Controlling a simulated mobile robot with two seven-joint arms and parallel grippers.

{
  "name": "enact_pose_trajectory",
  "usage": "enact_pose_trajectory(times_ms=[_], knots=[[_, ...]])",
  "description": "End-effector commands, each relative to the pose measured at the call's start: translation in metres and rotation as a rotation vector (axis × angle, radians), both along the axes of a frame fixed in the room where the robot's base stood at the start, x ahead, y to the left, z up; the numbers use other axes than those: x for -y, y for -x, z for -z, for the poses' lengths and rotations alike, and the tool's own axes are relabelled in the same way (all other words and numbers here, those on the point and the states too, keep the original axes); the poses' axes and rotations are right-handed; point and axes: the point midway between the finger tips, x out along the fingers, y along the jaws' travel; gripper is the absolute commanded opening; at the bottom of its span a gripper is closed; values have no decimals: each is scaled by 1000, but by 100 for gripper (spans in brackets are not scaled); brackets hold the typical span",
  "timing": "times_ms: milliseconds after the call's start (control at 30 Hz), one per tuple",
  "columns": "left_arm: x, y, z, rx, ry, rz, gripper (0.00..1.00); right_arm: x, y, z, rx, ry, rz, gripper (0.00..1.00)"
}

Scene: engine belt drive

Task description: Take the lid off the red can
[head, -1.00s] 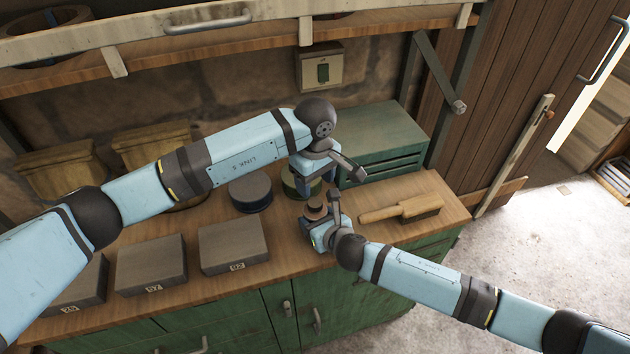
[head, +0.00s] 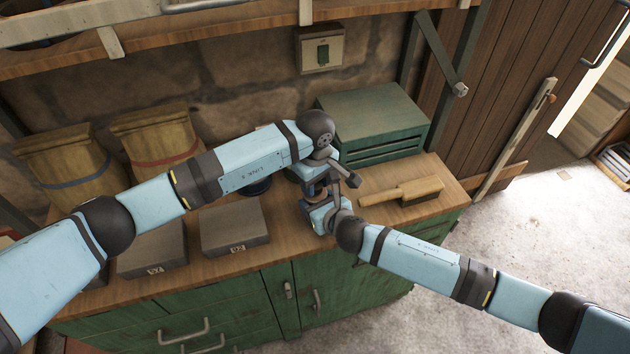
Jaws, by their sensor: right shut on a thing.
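The red can (head: 317,193) shows only as a small reddish-brown patch between my two grippers, on or just above the bench. Its lid cannot be made out. My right gripper (head: 326,200) is shut on the can from the front right. My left gripper (head: 319,184) points down over the can's top, close above or at the lid; its arm hides the fingertips, so I cannot tell whether it is open or shut.
A dark blue can (head: 257,188) stands left of my grippers, mostly behind my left arm. Grey blocks (head: 235,226) lie along the bench front. A green metal box (head: 370,115) stands behind. Two sacks (head: 68,168) stand at the back left.

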Motion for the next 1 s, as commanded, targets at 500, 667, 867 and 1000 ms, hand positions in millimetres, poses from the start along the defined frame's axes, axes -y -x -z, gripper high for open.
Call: enact_pose_trajectory(times_ms=[500,667,867,1000], knots=[[0,0,0,-1,-1,-289,8,0,0,0,0,0,0,0],[0,0,0,-1,-1,-300,8,0,0,0,0,0,0,0],[0,0,0,-1,-1,-298,57,0,0,0,0,0,0,0],[0,0,0,-1,-1,-298,62,0,0,0,0,0,0,0]])
